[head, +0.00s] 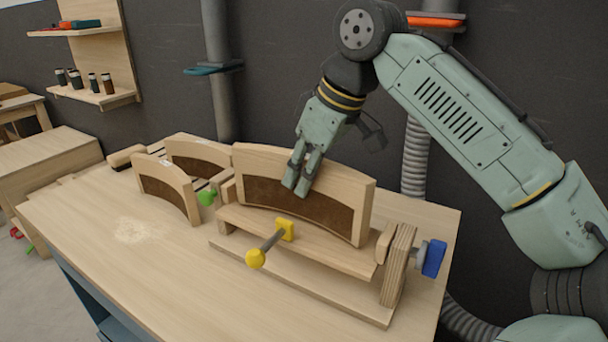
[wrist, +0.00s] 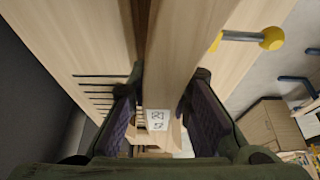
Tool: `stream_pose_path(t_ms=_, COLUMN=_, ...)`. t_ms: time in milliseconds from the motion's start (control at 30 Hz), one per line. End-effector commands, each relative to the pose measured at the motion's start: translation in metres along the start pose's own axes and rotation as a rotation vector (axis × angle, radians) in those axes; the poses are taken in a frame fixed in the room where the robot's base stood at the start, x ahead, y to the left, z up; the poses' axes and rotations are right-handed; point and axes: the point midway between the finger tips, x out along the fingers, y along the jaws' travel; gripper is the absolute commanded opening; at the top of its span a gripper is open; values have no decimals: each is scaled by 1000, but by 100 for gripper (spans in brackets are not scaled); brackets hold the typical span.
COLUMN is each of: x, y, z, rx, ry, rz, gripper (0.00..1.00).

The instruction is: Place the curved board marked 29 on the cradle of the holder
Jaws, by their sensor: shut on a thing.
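A large curved board (head: 365,205) of pale wood with a dark brown inner face stands upright at the holder. It also shows in the wrist view (wrist: 175,50), edge-on between my fingers, with a small marked label whose number I cannot read surely. My gripper (head: 298,180) is shut on this board near the middle of its top edge, pointing down; one finger shows in front. The wrist view shows both gripper pads (wrist: 155,112) at its sides. The wooden holder (head: 300,280) lies below. The board's lower edge is just above or on the holder's shelf; contact is unclear.
A yellow-handled screw (head: 255,258) sticks out from the holder's front, a blue knob (head: 433,258) at its right and a green knob (head: 207,197) at its left. Two more curved boards (head: 170,190) (head: 195,155) stand to the left. The bench's front left (head: 110,265) is clear.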

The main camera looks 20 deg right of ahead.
Motion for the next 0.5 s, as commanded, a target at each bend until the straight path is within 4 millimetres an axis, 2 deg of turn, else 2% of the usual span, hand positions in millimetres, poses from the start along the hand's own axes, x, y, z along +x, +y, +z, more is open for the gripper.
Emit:
stream_pose_path(t_ms=433, x=9, y=0, z=4, rx=-1, ry=3, rz=-1, gripper=0)
stream_pose_path(t_ms=467, x=10, y=0, z=4, rx=0, ry=1, rz=-2, gripper=19)
stream_pose_path(t_ms=500, x=9, y=0, z=4, rx=0, ry=1, rz=-1, gripper=22)
